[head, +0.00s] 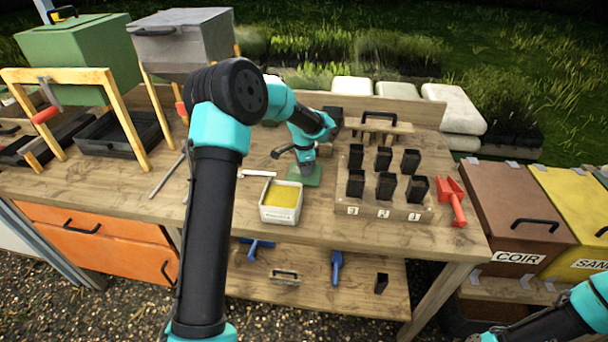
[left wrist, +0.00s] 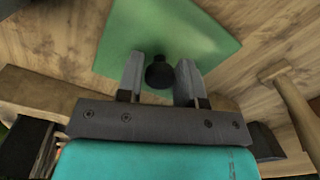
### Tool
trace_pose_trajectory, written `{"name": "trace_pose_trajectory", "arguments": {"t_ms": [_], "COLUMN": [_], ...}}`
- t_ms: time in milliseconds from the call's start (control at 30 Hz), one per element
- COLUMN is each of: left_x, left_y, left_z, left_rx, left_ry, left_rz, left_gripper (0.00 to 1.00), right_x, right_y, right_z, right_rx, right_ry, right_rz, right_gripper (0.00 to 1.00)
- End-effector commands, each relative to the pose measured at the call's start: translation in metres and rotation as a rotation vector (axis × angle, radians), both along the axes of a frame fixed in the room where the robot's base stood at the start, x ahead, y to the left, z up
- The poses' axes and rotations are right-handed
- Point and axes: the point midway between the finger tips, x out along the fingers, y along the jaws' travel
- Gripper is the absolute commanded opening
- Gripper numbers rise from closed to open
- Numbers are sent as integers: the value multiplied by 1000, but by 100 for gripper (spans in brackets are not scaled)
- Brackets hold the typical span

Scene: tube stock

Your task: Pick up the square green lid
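The square green lid (left wrist: 192,35) lies flat on the wooden bench, with a round black knob (left wrist: 160,74) at its middle. The lid also shows in the head view (head: 310,181), partly hidden under my left gripper (head: 306,172). In the left wrist view, my left gripper (left wrist: 161,68) has its two fingers apart, one on each side of the knob. I cannot tell whether they touch it. My right gripper is out of view; only part of my right arm shows at the lower right of the head view.
A white tub with yellow contents (head: 268,213) stands just in front of the lid. A wooden rack (head: 384,211) holding several black pots is to the right, beside a red scoop (head: 453,198). A wooden-handled tool (left wrist: 290,105) lies near the lid.

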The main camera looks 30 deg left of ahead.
Motion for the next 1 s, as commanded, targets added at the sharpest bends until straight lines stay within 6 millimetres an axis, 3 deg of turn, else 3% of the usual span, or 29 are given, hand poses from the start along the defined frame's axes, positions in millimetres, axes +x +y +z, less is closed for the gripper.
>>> {"name": "trace_pose_trajectory", "arguments": {"t_ms": [300,633,1000], "left_x": [0,0,1], "left_y": [0,0,0], "left_z": [0,6,64], "left_rx": [0,1,0], "left_ry": [0,-1,-4], "left_rz": [0,0,1], "left_gripper": [5,5,5], "right_x": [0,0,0], "right_y": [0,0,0], "right_z": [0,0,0], "right_rx": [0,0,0], "right_ry": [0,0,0], "right_rz": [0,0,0], "right_gripper": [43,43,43]}}
